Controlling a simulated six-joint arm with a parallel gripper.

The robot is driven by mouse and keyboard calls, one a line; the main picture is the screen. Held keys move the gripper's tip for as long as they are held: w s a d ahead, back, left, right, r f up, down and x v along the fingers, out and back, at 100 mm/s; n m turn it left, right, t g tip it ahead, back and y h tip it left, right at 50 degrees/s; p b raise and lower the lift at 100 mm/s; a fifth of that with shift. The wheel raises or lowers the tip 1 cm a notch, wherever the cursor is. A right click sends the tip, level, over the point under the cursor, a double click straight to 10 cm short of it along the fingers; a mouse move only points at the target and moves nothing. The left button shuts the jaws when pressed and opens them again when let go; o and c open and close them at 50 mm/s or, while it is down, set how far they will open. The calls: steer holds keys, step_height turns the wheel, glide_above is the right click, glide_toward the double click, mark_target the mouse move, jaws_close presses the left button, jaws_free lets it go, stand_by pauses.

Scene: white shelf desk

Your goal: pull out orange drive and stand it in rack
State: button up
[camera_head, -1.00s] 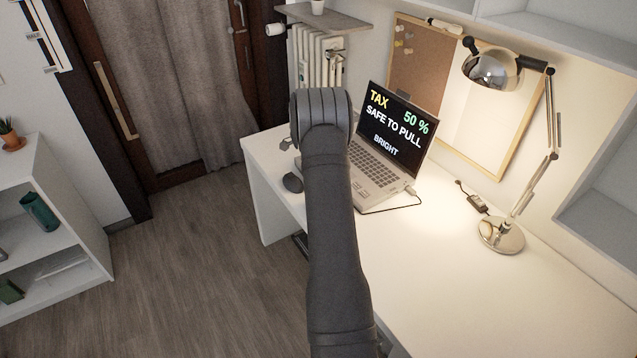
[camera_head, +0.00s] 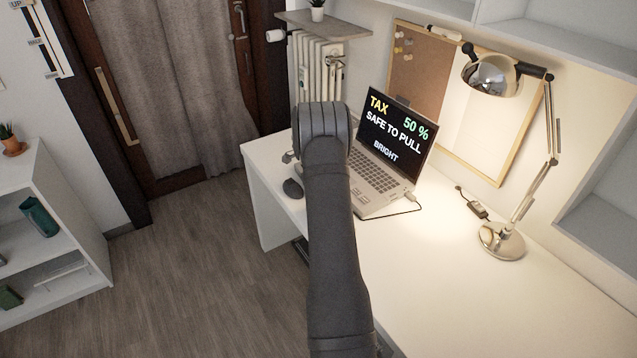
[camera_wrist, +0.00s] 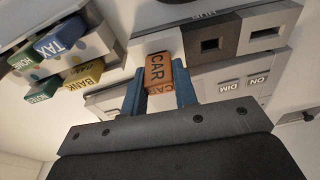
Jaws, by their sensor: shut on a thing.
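In the wrist view, the orange drive (camera_wrist: 157,73), lettered CAR, sits between the two blue fingers of my gripper (camera_wrist: 160,82), which is shut on it. The drive is at the left part of a grey hub (camera_wrist: 237,42), in line with its row of ports; I cannot tell how far it is in. At the upper left, a pale rack (camera_wrist: 103,40) holds a blue TAX drive (camera_wrist: 62,42), a yellow BANK drive (camera_wrist: 84,76) and green ones (camera_wrist: 43,88). In the head view, my arm hides the gripper, drive, hub and rack.
An open laptop (camera_head: 390,150) reads TAX, 50 %, SAFE TO PULL, BRIGHT. A chrome lamp (camera_head: 501,240) stands at the right, and a dark mouse (camera_head: 292,188) lies at the left desk edge. A panel with ON and DIM keys (camera_wrist: 243,84) is below the hub. The front desk is clear.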

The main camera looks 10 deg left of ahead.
steer(key=r, duration=0.4)
steer(key=shift+d+r, duration=0.25)
steer(key=shift+d, duration=0.05)
steer(key=s+d+r, duration=0.3)
steer(key=d+r, duration=0.7)
steer(key=r, duration=0.1)
steer(key=shift+d+r, duration=0.2)
steer(key=shift+d, duration=0.15)
steer(key=shift+s, duration=0.15)
steer(key=s+a+f, duration=0.5)
steer(key=s+f, duration=0.2)
steer(key=s, duration=0.5)
steer(key=shift+s+a+f+n, duration=0.2)
steer(key=shift+s+n, duration=0.15)
steer(key=shift+n, duration=0.05)
steer(key=shift+f, duration=0.1)
steer(key=shift+f, duration=2.8)
steer(key=shift+f, duration=1.65)
